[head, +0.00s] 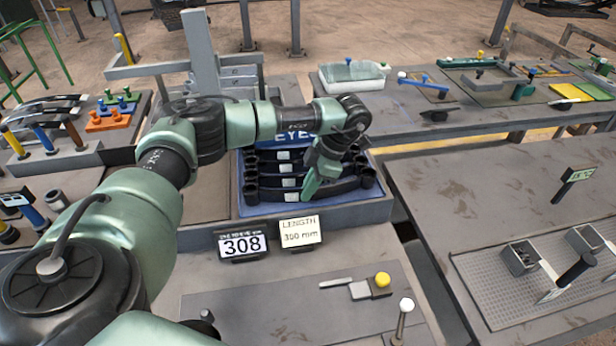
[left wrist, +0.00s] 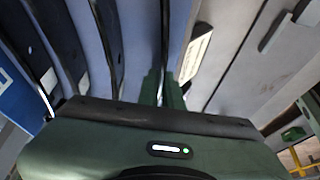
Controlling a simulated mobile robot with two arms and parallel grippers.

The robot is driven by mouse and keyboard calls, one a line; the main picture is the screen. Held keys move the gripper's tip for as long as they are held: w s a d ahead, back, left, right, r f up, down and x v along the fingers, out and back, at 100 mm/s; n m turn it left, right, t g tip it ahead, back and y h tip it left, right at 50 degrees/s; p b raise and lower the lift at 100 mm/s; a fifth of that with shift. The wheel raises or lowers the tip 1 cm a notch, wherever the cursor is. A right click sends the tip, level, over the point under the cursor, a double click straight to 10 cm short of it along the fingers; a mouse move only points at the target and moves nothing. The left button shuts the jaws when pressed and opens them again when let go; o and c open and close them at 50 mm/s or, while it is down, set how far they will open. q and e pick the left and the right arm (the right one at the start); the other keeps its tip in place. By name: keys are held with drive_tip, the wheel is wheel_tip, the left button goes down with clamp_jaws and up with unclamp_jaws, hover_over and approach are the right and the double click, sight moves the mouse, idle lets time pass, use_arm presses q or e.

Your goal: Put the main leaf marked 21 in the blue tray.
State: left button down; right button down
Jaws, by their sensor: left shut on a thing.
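A blue tray (head: 262,210) with a sign reading EYES holds several dark curved leaves with eyed ends, lying in rows with white labels. My left gripper (head: 311,188) reaches down into the front of this tray. It is shut on the front leaf (head: 342,185), around its middle. In the left wrist view, the green fingers (left wrist: 163,90) close on the dark edge of this leaf (left wrist: 165,40), and other leaves (left wrist: 62,45) lie to the left. The number on the held leaf cannot be read, and no 21 is legible. My right gripper is not in view.
A yellow-knobbed fixture (head: 381,281) is nearer. Orange blocks (head: 107,121) stand left. A clear tub (head: 352,75) stands on the back bench. The right bench (head: 450,180) has bare room.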

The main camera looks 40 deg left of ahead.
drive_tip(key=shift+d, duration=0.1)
use_arm(q)
drive_tip(key=c, duration=1.9)
unclamp_jaws()
drive_tip(key=shift+f, duration=0.15)
drive_tip(key=o, duration=0.3)
drive_tip(key=shift+s+d, duration=0.1)
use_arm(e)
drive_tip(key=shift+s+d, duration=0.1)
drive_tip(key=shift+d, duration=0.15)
